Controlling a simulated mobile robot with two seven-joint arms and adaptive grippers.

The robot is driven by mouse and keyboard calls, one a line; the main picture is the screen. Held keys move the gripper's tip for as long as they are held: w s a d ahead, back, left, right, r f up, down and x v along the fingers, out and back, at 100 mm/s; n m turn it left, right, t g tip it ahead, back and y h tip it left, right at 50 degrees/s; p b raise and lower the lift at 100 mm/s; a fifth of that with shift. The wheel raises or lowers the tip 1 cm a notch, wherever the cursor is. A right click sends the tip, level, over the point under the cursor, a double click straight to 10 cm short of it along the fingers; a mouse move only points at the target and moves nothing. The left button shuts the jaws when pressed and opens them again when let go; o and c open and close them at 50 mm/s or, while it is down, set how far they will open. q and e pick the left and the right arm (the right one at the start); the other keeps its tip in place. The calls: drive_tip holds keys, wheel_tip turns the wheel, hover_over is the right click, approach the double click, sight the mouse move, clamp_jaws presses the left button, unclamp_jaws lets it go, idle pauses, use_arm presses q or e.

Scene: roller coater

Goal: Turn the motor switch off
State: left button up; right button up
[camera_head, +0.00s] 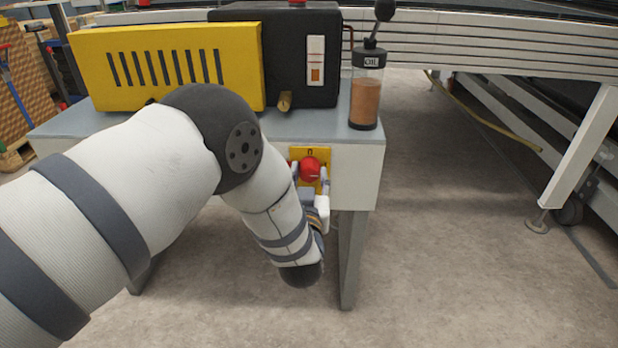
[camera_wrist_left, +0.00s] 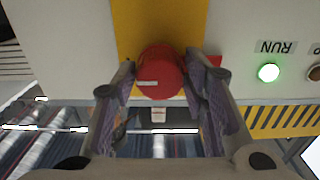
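The motor switch is a round red knob (camera_head: 310,169) on a yellow plate (camera_head: 296,153) on the front of the grey machine bench. In the left wrist view the red knob (camera_wrist_left: 160,78) sits between my fingertips, in front of the yellow plate (camera_wrist_left: 160,20). My left gripper (camera_head: 309,175) reaches it from the front, one finger on each side. In the left wrist view my left gripper (camera_wrist_left: 160,78) is spread about as wide as the knob; I cannot tell whether the fingertips touch it. My right gripper is out of view.
A green light (camera_wrist_left: 268,73) labelled RUN glows beside the plate. On the bench (camera_head: 360,140) stand a yellow slotted cover (camera_head: 165,68), a black housing (camera_head: 290,50) and an oil bottle (camera_head: 366,90). A conveyor frame (camera_head: 585,145) stands right. The floor between is clear.

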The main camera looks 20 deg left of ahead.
use_arm(q)
drive_tip(key=c, duration=0.5)
drive_tip(key=n+p, duration=0.1)
drive_tip(key=n, duration=0.2)
drive_tip(key=shift+r+n+p, duration=0.1)
drive_tip(key=shift+n+p, duration=0.3)
drive_tip(key=n+p, duration=0.1)
drive_tip(key=n, duration=0.3)
drive_tip(key=shift+n, duration=0.3)
drive_tip(key=n+p, duration=0.1)
drive_tip(key=n, duration=0.4)
drive_tip(key=shift+d+n, duration=0.15)
drive_tip(key=shift+n, duration=2.05)
